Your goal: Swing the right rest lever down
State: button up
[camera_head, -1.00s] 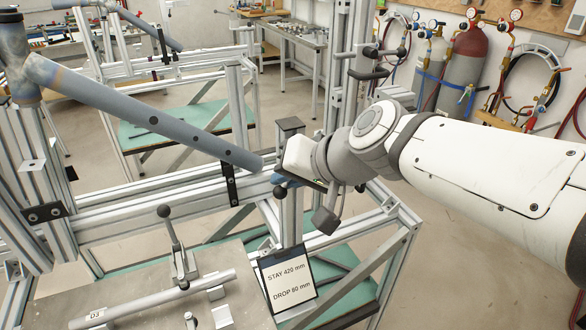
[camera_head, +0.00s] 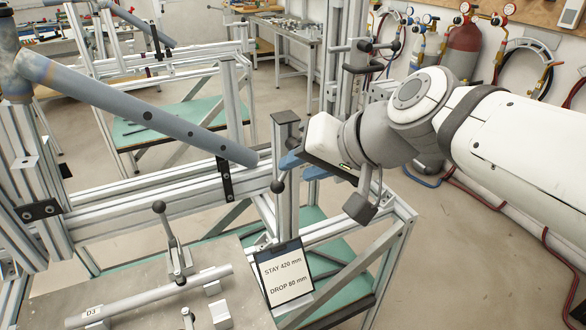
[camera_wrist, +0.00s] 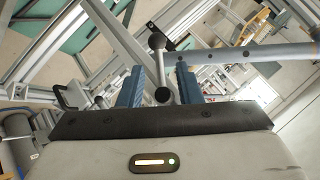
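The right rest lever, seen by its dark ball knob (camera_head: 277,187), is by the upright post at the right end of the aluminium frame. The grey-blue tube (camera_head: 150,118) slopes down to the right and ends just left of that post. My gripper (camera_head: 303,166) is beside the post, its blue fingers pointing left. In the wrist view my gripper (camera_wrist: 161,88) is open, its two fingers apart.
Another ball-topped lever (camera_head: 166,235) stands on the clamp plate in front, by a grey rod (camera_head: 150,297). A sign (camera_head: 283,272) reads STAY 420 mm, DROP 80 mm. The frame rail (camera_head: 150,196) runs below the tube. Gas cylinders (camera_head: 462,50) stand behind my arm.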

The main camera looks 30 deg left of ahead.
jog(key=shift+v, duration=0.8)
jog(key=shift+c, duration=0.7)
jog(key=s+a+n+h+p, duration=0.1)
jog(key=s+a+r+g+h+p, duration=0.1)
jog(key=s+a+h+p, duration=0.1)
jog(key=s+a+r+n+h+p, duration=0.1)
jog(key=p, duration=0.1)
jog(key=shift+s+a+r+n+h, duration=0.2)
jog(key=shift+s+a+n+h, duration=0.1)
jog(key=shift+s+a, duration=0.1)
grip_shut()
jog(key=s+a+r+t+h+p, duration=0.3)
jog(key=a+r+t+h+p, duration=0.15)
jog(key=r, duration=0.25)
jog(key=p, duration=0.2)
send_over(271, 186)
notch_tip(271, 186, down, 11)
jog(key=shift+f+h, duration=0.2)
jog(key=shift+h, duration=0.25)
